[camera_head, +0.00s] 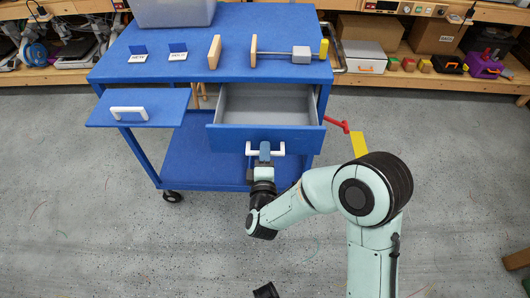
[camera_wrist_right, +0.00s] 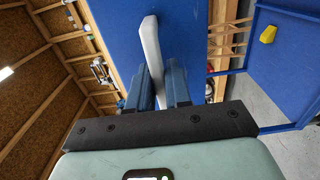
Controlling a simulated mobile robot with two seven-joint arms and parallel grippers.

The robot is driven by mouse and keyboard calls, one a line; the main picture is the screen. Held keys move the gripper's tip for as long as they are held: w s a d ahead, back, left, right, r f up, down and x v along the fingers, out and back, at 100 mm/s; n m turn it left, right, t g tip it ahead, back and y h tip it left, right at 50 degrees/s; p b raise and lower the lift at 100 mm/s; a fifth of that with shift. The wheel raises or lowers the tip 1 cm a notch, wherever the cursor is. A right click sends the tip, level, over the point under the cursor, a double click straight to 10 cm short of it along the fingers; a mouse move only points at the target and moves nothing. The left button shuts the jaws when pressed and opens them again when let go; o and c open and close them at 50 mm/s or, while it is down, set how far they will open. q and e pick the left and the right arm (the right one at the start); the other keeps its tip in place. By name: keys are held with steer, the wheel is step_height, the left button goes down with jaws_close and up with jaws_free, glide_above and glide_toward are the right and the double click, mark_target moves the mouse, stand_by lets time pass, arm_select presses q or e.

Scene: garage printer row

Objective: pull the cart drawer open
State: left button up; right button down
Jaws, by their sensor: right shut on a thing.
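The blue cart (camera_head: 225,42) stands ahead in the head view. Its right-hand drawer (camera_head: 228,136) is pulled out, showing an empty grey inside. My right gripper (camera_head: 264,152) is shut on the drawer's white handle (camera_head: 280,149), in front of the drawer face. In the right wrist view the handle (camera_wrist_right: 151,50) runs between the two blue fingers of the gripper (camera_wrist_right: 160,82). The blue drawer face (camera_wrist_right: 115,35) is just beyond them.
A blue panel (camera_head: 160,104) with a white handle (camera_head: 128,112) juts from the cart's left front. Wooden blocks (camera_head: 214,53), small signs (camera_head: 138,54) and a grey bin (camera_head: 172,12) sit on top. A workbench (camera_head: 490,12) runs behind. The floor in front is mostly clear.

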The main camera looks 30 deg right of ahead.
steer(key=c, duration=1.1)
jaws_free()
steer(key=shift+c, duration=0.2)
arm_select(q)
steer(key=s+d+r+g+p, duration=0.2)
steer(key=s+r+p, duration=0.4)
steer(key=r+p, duration=0.5)
steer(key=shift+s+g+h+p, duration=0.15)
steer(key=shift+g+h+p, duration=0.15)
steer(key=shift+h, duration=0.1)
arm_select(e)
steer(key=v, duration=1.3)
steer(key=shift+s+a, duration=0.1)
